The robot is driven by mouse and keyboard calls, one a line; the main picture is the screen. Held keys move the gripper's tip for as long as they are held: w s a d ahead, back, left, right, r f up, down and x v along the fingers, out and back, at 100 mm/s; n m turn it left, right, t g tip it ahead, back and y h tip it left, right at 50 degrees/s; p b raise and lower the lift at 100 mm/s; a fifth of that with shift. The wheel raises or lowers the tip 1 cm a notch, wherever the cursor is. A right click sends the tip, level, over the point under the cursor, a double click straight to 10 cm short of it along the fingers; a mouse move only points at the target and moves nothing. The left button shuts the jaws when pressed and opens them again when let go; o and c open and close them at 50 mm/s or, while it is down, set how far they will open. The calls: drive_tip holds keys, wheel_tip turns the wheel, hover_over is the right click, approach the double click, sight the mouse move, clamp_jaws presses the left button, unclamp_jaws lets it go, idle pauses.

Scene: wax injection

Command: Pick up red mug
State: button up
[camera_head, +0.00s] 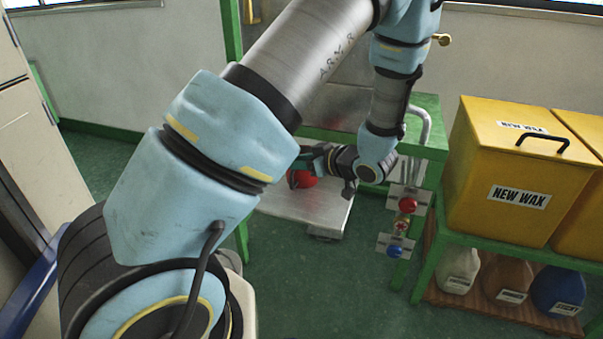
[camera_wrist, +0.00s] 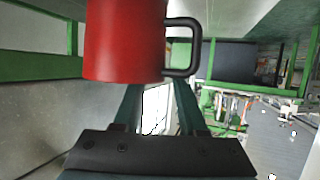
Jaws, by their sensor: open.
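The red mug (camera_head: 304,180) shows in the head view on or just above the metal platform, partly covered by my gripper (camera_head: 313,160). In the wrist view the red mug (camera_wrist: 124,42) fills the top centre, with its black handle (camera_wrist: 190,47) pointing right. My gripper (camera_wrist: 157,102) is open, its two fingers reaching toward the mug from below in the picture. The mug overlaps the finger ends and hides the tips. I cannot tell whether the fingers touch the mug.
The silver platform (camera_head: 318,210) has bare room at its front. A green frame with red and blue buttons (camera_head: 407,205) stands close right of my wrist. Yellow wax bins (camera_head: 505,170) sit on a green rack farther right, with several bottles below. Green floor lies in front.

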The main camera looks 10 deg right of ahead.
clamp_jaws()
drive_tip(key=shift+s+f, duration=0.1)
idle(1.2)
